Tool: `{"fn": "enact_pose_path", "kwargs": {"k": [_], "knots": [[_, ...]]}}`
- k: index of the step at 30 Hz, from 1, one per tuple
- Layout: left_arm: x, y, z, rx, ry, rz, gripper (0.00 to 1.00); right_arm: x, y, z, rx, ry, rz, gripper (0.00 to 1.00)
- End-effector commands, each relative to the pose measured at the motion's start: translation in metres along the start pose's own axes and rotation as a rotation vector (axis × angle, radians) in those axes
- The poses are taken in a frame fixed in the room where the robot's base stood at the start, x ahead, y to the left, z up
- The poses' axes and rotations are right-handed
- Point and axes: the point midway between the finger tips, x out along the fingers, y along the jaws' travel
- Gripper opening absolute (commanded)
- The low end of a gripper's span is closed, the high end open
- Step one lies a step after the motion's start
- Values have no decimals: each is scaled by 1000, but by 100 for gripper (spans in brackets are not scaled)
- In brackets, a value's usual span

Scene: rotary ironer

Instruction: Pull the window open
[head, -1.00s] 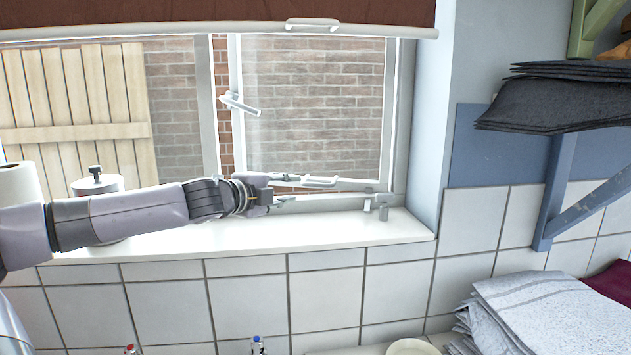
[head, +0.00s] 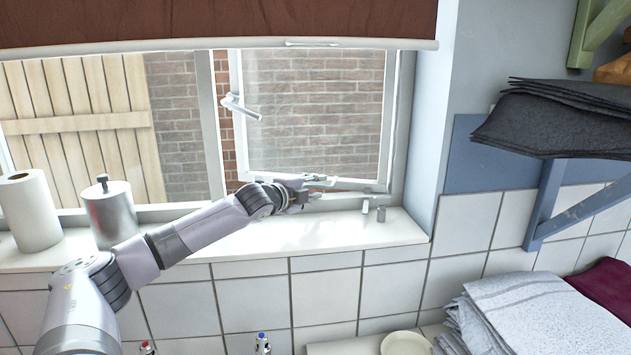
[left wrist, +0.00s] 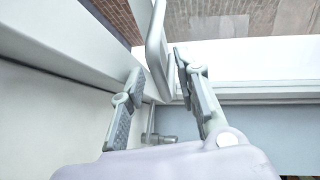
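The window's right-hand sash (head: 316,169) has a pale frame and stands slightly ajar, with a strip of brick showing between its left edge and the fixed frame. A white lever handle (head: 241,107) sits on its left edge. My left gripper (head: 307,192) is at this bottom bar, above the sill. In the left wrist view its two fingers (left wrist: 155,75) are apart, with a pale bar (left wrist: 156,45) between or just beyond their tips; contact is unclear. My right gripper is not in view.
A white sill (head: 345,232) runs below, with a paper roll (head: 31,211) and a metal canister (head: 110,214) at left. A small metal fitting (head: 381,213) stands at its right. A brown blind (head: 220,20) hangs above. A blue shelf bracket (head: 545,205) holds dark cloths at right.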

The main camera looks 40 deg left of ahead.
Motion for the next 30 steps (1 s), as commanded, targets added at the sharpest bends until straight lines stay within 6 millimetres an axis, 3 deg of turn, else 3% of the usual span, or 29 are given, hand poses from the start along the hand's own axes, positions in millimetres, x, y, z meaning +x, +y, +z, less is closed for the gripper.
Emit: {"fn": "enact_pose_path", "kwargs": {"k": [12, 25, 30], "knots": [[6, 0, -1, 2, 0, 0, 29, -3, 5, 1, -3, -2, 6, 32], [6, 0, 0, 1, 0, 0, 0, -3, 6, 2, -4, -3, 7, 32], [6, 0, 0, 2, 0, 1, 0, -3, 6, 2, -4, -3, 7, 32]]}}
